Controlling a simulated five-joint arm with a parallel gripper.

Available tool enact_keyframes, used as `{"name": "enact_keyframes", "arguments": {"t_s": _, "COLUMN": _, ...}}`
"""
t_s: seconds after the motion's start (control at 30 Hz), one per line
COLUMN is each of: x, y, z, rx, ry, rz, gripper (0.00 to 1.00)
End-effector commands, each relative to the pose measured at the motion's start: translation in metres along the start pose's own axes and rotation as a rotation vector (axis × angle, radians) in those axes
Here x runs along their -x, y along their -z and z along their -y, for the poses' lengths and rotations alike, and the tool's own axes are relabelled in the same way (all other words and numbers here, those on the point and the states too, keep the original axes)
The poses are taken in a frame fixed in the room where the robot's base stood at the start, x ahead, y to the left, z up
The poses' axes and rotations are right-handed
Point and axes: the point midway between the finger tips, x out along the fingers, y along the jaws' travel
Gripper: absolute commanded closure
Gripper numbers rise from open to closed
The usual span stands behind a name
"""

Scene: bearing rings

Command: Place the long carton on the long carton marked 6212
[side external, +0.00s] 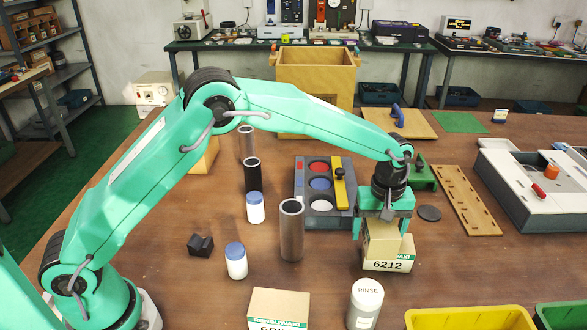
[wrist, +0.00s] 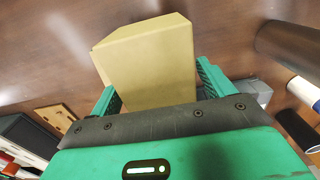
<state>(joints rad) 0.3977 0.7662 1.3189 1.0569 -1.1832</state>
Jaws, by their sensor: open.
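A plain tan carton (side external: 381,243) is on top of the long carton marked 6212 (side external: 388,266), turned at a slight angle to it, and the two seem to touch. My gripper (side external: 383,228) is directly above, with its green fingers open on either side of the upper carton. In the wrist view the tan carton (wrist: 150,62) sits between the spread fingers of my gripper (wrist: 158,80), with a visible gap at the right finger. The 6212 carton is hidden there.
A grey tube (side external: 291,230) stands to the left. A yellow bin (side external: 470,318) is at front right. A dark disc (side external: 429,213) and wooden strip (side external: 466,200) lie to the right.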

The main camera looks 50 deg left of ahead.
Motion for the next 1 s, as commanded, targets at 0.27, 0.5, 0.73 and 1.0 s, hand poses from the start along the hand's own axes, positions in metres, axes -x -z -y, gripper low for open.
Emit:
{"name": "enact_keyframes", "arguments": {"t_s": 0.27, "x": 0.024, "y": 0.0, "z": -0.001, "rx": 0.0, "ry": -0.003, "rz": -0.001, "gripper": 0.19}}
{"name": "enact_keyframes", "arguments": {"t_s": 0.5, "x": 0.062, "y": 0.0, "z": -0.001, "rx": 0.0, "ry": -0.004, "rz": -0.002, "gripper": 0.19}}
{"name": "enact_keyframes", "arguments": {"t_s": 0.73, "x": 0.098, "y": 0.0, "z": -0.001, "rx": 0.0, "ry": -0.003, "rz": -0.001, "gripper": 0.19}}
{"name": "enact_keyframes", "arguments": {"t_s": 1.0, "x": 0.119, "y": 0.0, "z": 0.0, "rx": 0.0, "ry": 0.0, "rz": 0.0, "gripper": 0.19}}
